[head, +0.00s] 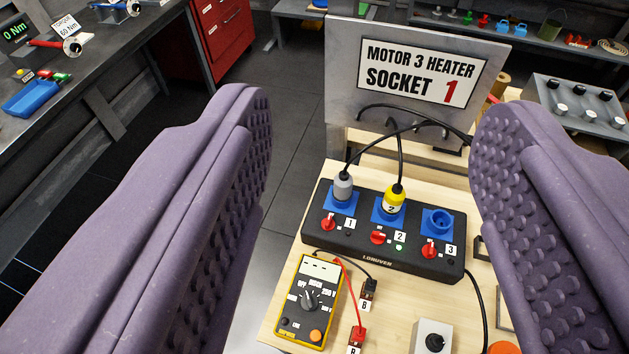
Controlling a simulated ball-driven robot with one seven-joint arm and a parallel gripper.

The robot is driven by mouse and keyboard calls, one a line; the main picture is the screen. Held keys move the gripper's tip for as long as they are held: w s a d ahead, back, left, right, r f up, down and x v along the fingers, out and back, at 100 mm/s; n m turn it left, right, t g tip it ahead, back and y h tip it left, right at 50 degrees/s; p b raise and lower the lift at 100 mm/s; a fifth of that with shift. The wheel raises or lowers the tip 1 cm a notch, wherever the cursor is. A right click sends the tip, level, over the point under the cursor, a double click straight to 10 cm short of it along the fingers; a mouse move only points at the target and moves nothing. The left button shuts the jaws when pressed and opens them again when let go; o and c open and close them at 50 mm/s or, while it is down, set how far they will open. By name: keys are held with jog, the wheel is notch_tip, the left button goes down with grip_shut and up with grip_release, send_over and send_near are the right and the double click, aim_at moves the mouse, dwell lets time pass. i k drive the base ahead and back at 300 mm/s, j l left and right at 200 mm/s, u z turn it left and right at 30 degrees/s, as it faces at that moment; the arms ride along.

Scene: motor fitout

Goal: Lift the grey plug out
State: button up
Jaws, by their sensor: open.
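The grey plug (342,186) sits upright in the blue socket marked 1, at the left of a black socket box (378,254) on a light wooden bench. A black cable runs up from its top. A yellow plug (395,199) stands in socket 2 beside it, also with a black cable. Socket 3 (437,221) is empty. My gripper (372,130) is open, its two purple studded fingers wide apart at left and right. Nothing is between the pads up close; the box shows beyond them, and no finger touches the grey plug.
A sign (423,77) reading "MOTOR 3 HEATER SOCKET 1" stands behind the box, with cables looping in front. A yellow multimeter (309,303) with leads and a grey knob box (431,338) lie in front. A switch panel (578,111) is at right.

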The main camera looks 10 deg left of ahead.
aim_at(342, 191)
jog(key=j+u, duration=0.45)
jog(key=i+j+u, duration=0.1)
jog(key=j+u, duration=0.15)
jog(key=u, duration=0.2)
jog(key=i+j+u, duration=0.35)
jog(key=i+j, duration=0.6)
jog(key=i+z, duration=0.35)
jog(key=i+j+z, duration=0.1)
jog(key=i+z, duration=0.25)
jog(key=i+j+z, duration=0.15)
jog(key=i+z, duration=0.2)
jog(key=i+l+z, duration=0.15)
jog(key=z, duration=0.35)
jog(key=i+z, duration=0.35)
jog(key=z, duration=0.15)
jog(key=i+z, duration=0.25)
jog(key=z, duration=0.25)
jog(key=i+j+z, duration=0.1)
jog(key=z, duration=0.35)
jog(key=i+j+z, duration=0.3)
jog(key=z, duration=0.2)
jog(key=i+z, duration=0.3)
jog(key=z, duration=0.25)
jog(key=i+j, duration=0.05)
jog(key=j, duration=0.05)
